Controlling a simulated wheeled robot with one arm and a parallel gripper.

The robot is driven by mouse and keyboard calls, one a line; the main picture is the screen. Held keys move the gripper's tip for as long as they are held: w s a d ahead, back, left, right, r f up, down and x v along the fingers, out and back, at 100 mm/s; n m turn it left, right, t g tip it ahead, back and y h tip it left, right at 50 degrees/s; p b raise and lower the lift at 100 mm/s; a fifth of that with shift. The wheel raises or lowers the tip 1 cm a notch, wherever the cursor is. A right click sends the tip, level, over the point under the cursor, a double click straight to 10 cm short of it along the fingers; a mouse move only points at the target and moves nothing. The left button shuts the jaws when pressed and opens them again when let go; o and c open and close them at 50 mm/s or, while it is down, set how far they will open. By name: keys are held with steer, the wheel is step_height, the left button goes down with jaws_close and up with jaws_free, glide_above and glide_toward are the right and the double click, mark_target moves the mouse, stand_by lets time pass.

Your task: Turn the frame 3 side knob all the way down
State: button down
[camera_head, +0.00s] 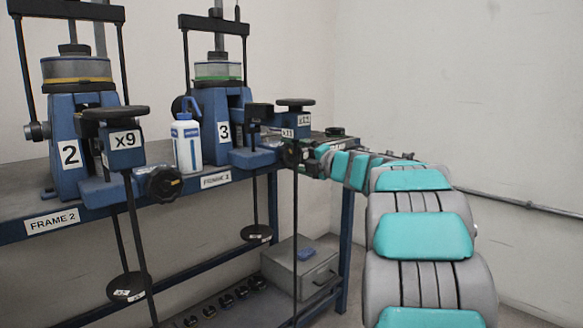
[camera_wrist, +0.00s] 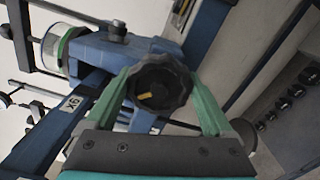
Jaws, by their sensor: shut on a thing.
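Frame 3 (camera_head: 209,110) is a blue lever frame marked 3, with a green-banded cylinder, on the bench in the head view. In the wrist view its side knob (camera_wrist: 160,85) is black and lobed, with a yellow mark on its face. My gripper (camera_wrist: 163,92) has its green fingers on both sides of the knob, shut on it. In the head view my gripper (camera_head: 312,160) reaches in from the right at the frame's front end. There the knob is mostly hidden among dark parts.
Frame 2 (camera_head: 68,130), with its own black side knob (camera_head: 163,184), stands to the left. A white and blue bottle (camera_head: 187,142) stands between the frames. Hanging rods and weight pans (camera_head: 257,233) drop below the bench edge. A grey box (camera_head: 285,262) sits on the lower shelf.

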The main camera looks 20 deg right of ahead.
steer(key=shift+c, duration=0.7)
jaws_free()
steer(key=shift+a+f+n, duration=0.1)
steer(key=shift+a+n, duration=0.2)
steer(key=shift+a, duration=0.15)
steer(key=shift+o, duration=0.7)
steer(key=shift+w+a, duration=0.1)
steer(key=shift+d, duration=0.2)
steer(key=shift+s+d, duration=0.15)
steer(key=shift+s, duration=0.25)
steer(key=shift+v, duration=2.7)
steer(key=shift+d, duration=0.1)
